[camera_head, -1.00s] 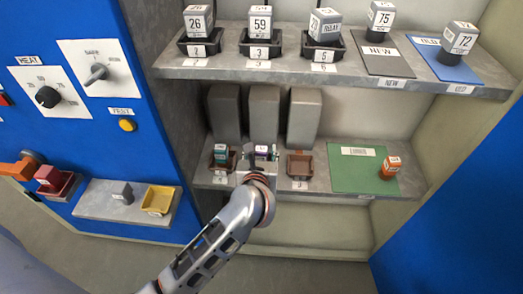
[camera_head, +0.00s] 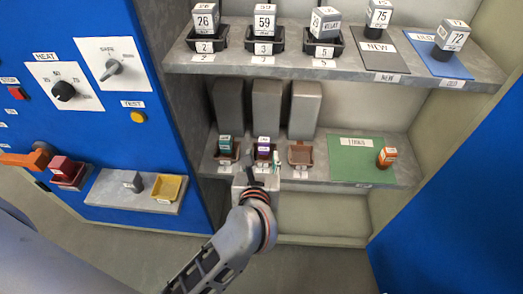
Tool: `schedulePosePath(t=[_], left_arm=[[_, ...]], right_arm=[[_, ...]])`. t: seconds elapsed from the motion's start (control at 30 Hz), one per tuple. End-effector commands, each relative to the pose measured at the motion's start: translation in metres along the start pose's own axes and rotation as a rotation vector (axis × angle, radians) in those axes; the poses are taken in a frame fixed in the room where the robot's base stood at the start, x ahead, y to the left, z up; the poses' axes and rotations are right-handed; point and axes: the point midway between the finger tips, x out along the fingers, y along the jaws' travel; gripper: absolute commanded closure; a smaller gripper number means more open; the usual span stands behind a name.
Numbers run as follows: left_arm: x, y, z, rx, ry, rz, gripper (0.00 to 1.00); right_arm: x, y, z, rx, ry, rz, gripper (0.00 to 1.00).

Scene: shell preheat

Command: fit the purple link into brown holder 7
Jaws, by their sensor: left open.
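The purple link (camera_head: 263,145) stands upright in the middle brown holder (camera_head: 264,158) of three on the lower shelf. Its base is partly hidden, so I cannot tell how deep it sits. The number on this holder is not readable now. My left gripper (camera_head: 263,174) is open just in front of and below this holder, and seems apart from the link. A teal link (camera_head: 225,143) stands in the brown holder to the left. My right gripper is not in view.
Tall grey blocks (camera_head: 267,106) stand behind the holders. A green mat (camera_head: 350,168) with an orange link (camera_head: 387,157) lies to the right. The upper shelf (camera_head: 350,64) with black holders overhangs. A blue control panel (camera_head: 85,110) is at the left.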

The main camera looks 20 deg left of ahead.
Motion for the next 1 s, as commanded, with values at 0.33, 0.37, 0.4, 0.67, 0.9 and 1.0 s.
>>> schedulePosePath(t=[0.33, 0.37, 0.4, 0.67, 0.9, 1.0], left_arm=[[-0.010, 0.011, 0.006, 0.063, -0.047, 0.024, 0.59], [-0.011, 0.017, 0.010, 0.102, -0.075, 0.037, 0.59], [-0.013, 0.026, 0.017, 0.174, -0.123, 0.060, 0.59], [-0.067, 0.051, 0.063, 1.065, -0.548, 0.229, 0.59], [-0.112, 0.010, -0.012, 2.120, -0.804, 0.197, 0.59], [-0.121, 0.012, -0.075, 2.563, -0.862, 0.101, 0.59]], right_arm=[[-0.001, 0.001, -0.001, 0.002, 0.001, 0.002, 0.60], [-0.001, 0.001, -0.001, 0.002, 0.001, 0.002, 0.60], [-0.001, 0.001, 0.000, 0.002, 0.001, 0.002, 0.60], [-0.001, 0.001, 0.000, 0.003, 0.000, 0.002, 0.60], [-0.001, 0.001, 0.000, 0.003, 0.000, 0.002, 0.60], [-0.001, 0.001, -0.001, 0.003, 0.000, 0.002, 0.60]])
